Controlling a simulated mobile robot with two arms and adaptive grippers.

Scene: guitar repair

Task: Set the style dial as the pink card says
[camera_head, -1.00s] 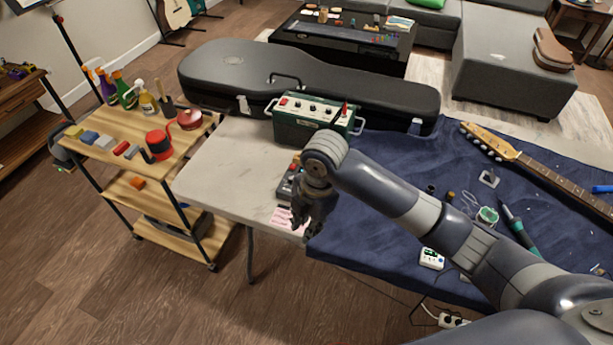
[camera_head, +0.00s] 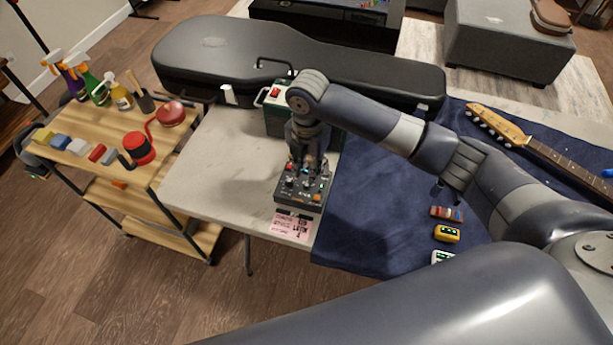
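The dark effects unit (camera_head: 300,196) with knobs, a red part, an orange part and a small green light sits near the front of the table. The style dial is probably among its knobs, but I cannot tell which one it is. The pink card (camera_head: 291,226) lies flat just in front of the unit; its print is too small to read surely. My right gripper (camera_head: 307,172) points down over the unit's upper part, its fingers apart. It hides some of the knobs, and I cannot tell whether it touches one. My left gripper is out of view.
A green amplifier (camera_head: 274,118) stands behind my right gripper, partly hidden by my arm. A black guitar case (camera_head: 215,65) lies behind it. A yellow pedal (camera_head: 447,234) and a guitar neck (camera_head: 550,155) lie on the blue cloth (camera_head: 365,225). The pale tabletop (camera_head: 215,165) left of the unit is clear.

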